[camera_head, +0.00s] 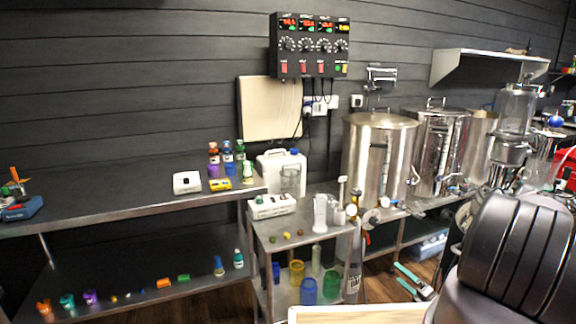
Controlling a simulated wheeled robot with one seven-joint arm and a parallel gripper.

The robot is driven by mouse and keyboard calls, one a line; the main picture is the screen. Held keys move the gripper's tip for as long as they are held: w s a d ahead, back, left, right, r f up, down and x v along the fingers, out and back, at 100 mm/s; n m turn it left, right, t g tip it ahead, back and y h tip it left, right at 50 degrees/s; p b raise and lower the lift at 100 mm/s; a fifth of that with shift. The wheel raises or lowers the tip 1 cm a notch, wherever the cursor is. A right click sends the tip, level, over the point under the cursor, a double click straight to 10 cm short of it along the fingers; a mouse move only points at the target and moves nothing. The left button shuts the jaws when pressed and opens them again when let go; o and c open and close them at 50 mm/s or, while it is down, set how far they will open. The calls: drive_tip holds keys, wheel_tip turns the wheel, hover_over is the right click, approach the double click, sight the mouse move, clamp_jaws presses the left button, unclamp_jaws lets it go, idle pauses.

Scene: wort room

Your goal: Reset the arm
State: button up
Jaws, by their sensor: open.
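My gripper (411,284) shows low at the right of centre, in front of the wooden floor. The gripper is open, and I see nothing between the fingers. Much of the wrist behind it is hidden by the large dark ribbed part of my own body at the lower right.
Steel kettles (375,160) stand behind. A long bench (110,208) runs left. A control box (311,45) hangs on the wall.

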drive_tip(key=w+a+r+n+g+y, duration=0.1)
drive_tip(key=a+r+n+g+y, duration=0.2)
drive_tip(key=r+n, duration=0.45)
drive_tip(key=w+a+r+n+g+y, duration=0.2)
drive_tip(key=r+n+g, duration=0.2)
drive_tip(key=r, duration=0.7)
drive_tip(key=w+a+r+n+g+y, duration=0.1)
drive_tip(key=a+r+n+g+y, duration=0.2)
drive_tip(key=r+n, duration=0.45)
drive_tip(key=s+a+r+n+g+h, duration=0.3)
drive_tip(key=s+r+n, duration=0.15)
drive_tip(key=r, duration=0.45)
drive_tip(key=s+a+r+n+g+h, duration=0.3)
drive_tip(key=a+r+n, duration=0.15)
drive_tip(key=r, duration=0.55)
drive_tip(key=s+r+n+t+h, duration=0.6)
drive_tip(key=s+r+n, duration=0.6)
drive_tip(key=s+r, duration=0.5)
drive_tip(key=shift+s+n+t+h, duration=0.3)
drive_tip(key=shift+s+t+h, duration=0.1)
drive_tip(key=shift+s+h, duration=0.55)
